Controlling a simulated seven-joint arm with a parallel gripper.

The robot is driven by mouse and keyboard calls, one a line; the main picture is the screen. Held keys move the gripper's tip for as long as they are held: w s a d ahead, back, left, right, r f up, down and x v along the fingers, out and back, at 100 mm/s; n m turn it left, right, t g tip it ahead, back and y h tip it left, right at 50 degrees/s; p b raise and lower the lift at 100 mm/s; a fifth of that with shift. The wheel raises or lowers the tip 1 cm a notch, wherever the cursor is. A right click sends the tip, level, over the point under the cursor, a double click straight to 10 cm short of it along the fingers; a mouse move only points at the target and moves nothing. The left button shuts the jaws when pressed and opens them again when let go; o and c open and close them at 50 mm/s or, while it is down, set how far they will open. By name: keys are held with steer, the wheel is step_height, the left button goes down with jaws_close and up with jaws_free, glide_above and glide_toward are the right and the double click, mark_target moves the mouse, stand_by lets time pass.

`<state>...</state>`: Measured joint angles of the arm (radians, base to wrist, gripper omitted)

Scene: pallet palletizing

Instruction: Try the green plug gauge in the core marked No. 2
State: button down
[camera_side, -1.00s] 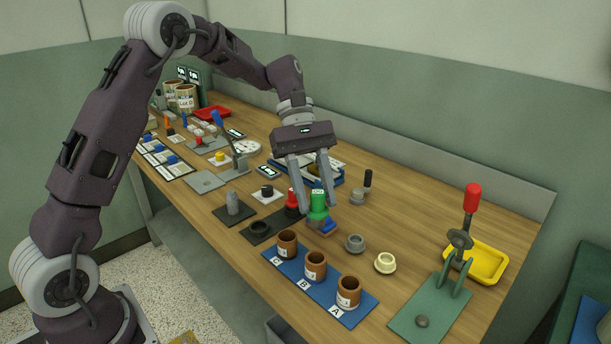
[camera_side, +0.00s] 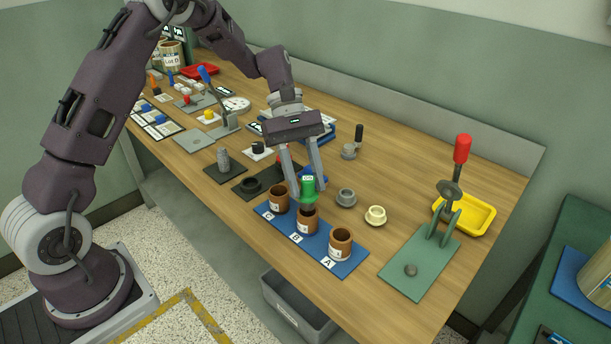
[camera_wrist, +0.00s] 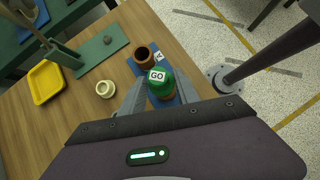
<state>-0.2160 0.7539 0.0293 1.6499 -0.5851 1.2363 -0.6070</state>
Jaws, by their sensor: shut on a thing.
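My gripper (camera_side: 308,195) is shut on the green plug gauge (camera_side: 308,186), held upright by its handle; its "GO" top shows in the wrist view (camera_wrist: 158,77). The gauge is directly over the brown core at B (camera_side: 307,219). Its lower end is at or just above that core's mouth; I cannot tell whether it has entered. The other brown cores stand at C (camera_side: 279,199) and A (camera_side: 340,244) on the blue board (camera_side: 321,258). The core labels are too small to read, so I cannot tell which is No. 2.
A grey flanged part (camera_side: 346,198) and a cream one (camera_side: 376,216) stand close behind the board. A green base with a red-handled lever (camera_side: 462,149) and a yellow tray (camera_side: 480,213) are at right. A dark plate with a ring (camera_side: 250,185) lies at left.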

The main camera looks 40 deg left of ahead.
steer(key=shift+f, duration=0.1)
stand_by(0.5)
steer(key=shift+f, duration=0.25)
steer(key=shift+f, duration=1.1)
stand_by(1.9)
steer(key=shift+r, duration=0.1)
stand_by(0.8)
steer(key=shift+r, duration=3.4)
